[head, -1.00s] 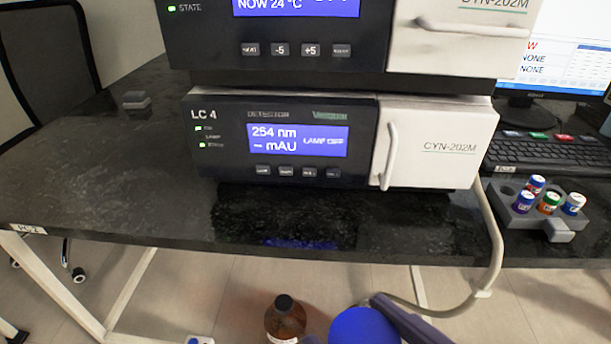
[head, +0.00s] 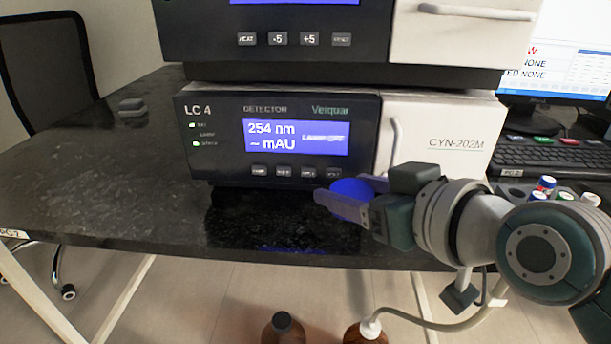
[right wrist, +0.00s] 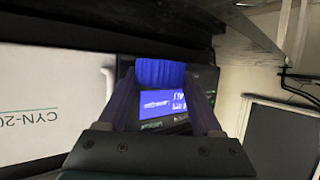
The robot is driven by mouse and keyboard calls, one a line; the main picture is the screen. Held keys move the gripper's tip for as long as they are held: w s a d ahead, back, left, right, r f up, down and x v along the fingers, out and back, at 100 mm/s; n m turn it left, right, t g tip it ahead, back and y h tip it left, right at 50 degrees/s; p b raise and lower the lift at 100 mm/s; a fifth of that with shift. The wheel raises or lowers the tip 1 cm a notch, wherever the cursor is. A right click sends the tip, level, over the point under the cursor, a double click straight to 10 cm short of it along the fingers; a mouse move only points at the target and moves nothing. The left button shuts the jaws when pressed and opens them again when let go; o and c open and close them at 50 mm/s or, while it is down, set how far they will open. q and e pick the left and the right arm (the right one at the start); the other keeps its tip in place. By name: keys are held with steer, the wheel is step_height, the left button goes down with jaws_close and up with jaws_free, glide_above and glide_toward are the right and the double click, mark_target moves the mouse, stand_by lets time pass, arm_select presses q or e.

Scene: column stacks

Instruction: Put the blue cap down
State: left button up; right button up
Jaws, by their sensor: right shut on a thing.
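My right gripper (head: 345,200) is shut on the blue cap (head: 352,187), which sits between its two purple-grey fingers. It is in front of the lower part of the LC 4 detector, over the front of the black bench (head: 110,200). Whether the cap touches the bench or hangs above it I cannot tell. The right wrist view shows the ribbed blue cap (right wrist: 160,73) held at the fingertips, with the detector's blue screen (right wrist: 163,103) beyond. My left gripper is not in view.
The LC 4 detector (head: 225,150) stands on the bench with another unit on top. A vial rack with coloured caps and a keyboard (head: 550,157) are at right. Brown bottles (head: 284,330) stand below, one with a tube.

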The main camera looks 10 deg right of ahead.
mark_target(348, 234)
steer(key=shift+f, duration=0.75)
step_height(348, 234, down, 4)
steer(key=shift+w+r+b, duration=0.1)
steer(key=shift+r+b, duration=0.1)
steer(key=shift+b, duration=1.05)
steer(key=shift+r, duration=0.15)
steer(key=o, duration=1.5)
